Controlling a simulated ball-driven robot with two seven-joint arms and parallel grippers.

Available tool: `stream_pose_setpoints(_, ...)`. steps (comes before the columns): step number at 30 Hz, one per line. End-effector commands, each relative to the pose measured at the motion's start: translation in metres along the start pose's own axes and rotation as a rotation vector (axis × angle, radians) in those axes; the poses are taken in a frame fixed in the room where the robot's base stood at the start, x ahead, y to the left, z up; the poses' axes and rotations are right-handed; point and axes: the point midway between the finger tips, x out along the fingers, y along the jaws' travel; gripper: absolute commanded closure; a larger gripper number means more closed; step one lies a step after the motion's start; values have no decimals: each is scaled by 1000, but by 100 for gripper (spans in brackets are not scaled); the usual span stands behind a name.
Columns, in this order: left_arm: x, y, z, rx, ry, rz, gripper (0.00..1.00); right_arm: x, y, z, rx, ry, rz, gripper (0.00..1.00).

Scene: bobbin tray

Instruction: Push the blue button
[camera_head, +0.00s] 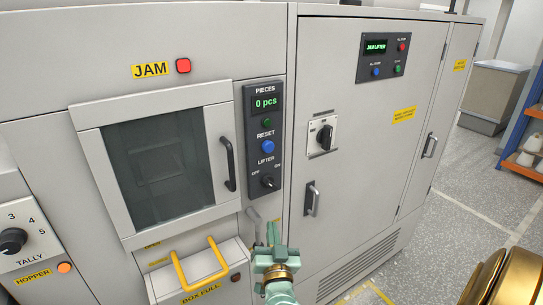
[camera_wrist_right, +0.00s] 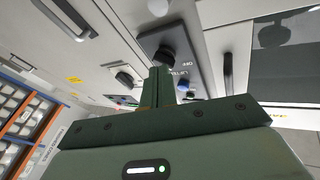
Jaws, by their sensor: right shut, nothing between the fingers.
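A blue button (camera_head: 267,146) marked RESET sits on the dark panel (camera_head: 247,180), below the "0 pcs" display and a dark green button. A second, smaller blue button (camera_head: 376,71) is on the upper right control panel, left of a green one. My right gripper (camera_head: 273,230) is shut and empty, below the dark panel and apart from the RESET button. In the right wrist view, its closed fingers (camera_wrist_right: 160,78) point toward the panel, with the lifter knob (camera_wrist_right: 166,57) just beyond. My left gripper is out of view.
The black lifter switch (camera_head: 268,182) lies between my gripper and the RESET button. A door handle (camera_head: 228,163) stands out to the left, and a cabinet handle (camera_head: 312,198) to the right. A yellow handle (camera_head: 201,262) juts out at lower left.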

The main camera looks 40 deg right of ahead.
Motion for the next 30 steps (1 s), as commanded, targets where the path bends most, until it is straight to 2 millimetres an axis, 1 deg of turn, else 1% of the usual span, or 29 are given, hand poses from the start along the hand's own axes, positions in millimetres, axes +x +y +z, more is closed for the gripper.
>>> stream_pose_setpoints(1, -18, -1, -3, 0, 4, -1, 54, 12, -3, -40, 47, 38, 46, 100)
stream_pose_setpoints(2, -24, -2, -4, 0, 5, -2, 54, 17, -2, -57, 72, 55, 77, 100)
stream_pose_setpoints(3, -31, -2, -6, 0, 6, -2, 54, 23, -1, -79, 105, 73, 116, 100)
stream_pose_setpoints(6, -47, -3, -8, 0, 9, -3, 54, 34, 2, -124, 187, 98, 205, 100)
stream_pose_setpoints(9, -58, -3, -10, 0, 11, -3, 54, 40, 4, -156, 253, 100, 272, 100)
stream_pose_setpoints(10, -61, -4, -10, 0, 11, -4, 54, 41, 5, -163, 269, 99, 286, 100)
stream_pose_setpoints(12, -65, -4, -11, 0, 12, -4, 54, 42, 6, -174, 295, 93, 311, 100)
stream_pose_setpoints(15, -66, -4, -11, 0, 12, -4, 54, 42, 7, -179, 313, 86, 328, 100)
stream_pose_setpoints(26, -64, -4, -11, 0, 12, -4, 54, 43, 7, -177, 315, 85, 330, 100)
stream_pose_setpoints(30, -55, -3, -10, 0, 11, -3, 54, 50, 5, -173, 316, 86, 330, 100)
